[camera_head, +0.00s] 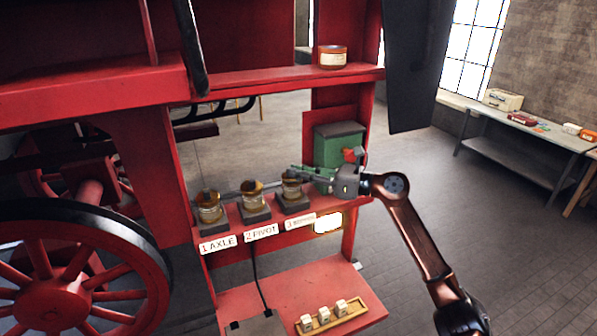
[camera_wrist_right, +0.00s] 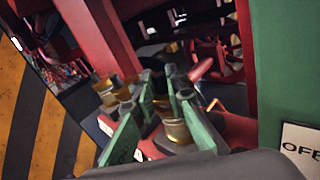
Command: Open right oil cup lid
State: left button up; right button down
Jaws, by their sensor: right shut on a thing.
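Three small glass-and-brass oil cups stand in a row on a red ledge: the left oil cup (camera_head: 209,207), the middle oil cup (camera_head: 253,196) and the right oil cup (camera_head: 292,189). My right gripper (camera_head: 301,172) reaches in from the right at the top of the right cup. In the right wrist view, the green fingers of the right gripper (camera_wrist_right: 163,92) close around the top of the right oil cup (camera_wrist_right: 176,128). They are shut on its lid, which they mostly hide. I cannot tell whether the lid is raised. My left gripper is not in view.
A green box (camera_head: 338,145) stands close behind my right gripper. Labels, one reading "1 AXLE" (camera_head: 217,244), line the ledge front. A wooden tray (camera_head: 349,318) with small pale blocks lies on the lower red shelf. A tin (camera_head: 332,57) sits on the upper beam.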

jog(key=r+m+p, duration=0.1)
jog(key=g+h+p, duration=0.1)
jog(key=p, duration=0.1)
jog(key=shift+w+a+r+m, duration=0.1)
jog(key=shift+w+r+m, duration=0.3)
jog(key=shift+w+a+r+m+g+h+p, duration=0.1)
jog(key=shift+w+r+m+g+h+p, duration=0.25)
jog(key=shift+h+p, duration=0.45)
jog(key=shift+w+a+m+g+h+p, duration=0.15)
jog(key=shift+w+m+g+h+p, duration=0.3)
jog(key=shift+m+g+p, duration=0.2)
jog(key=c, duration=1.9)
grip_release()
jog(key=shift+c, duration=0.2)
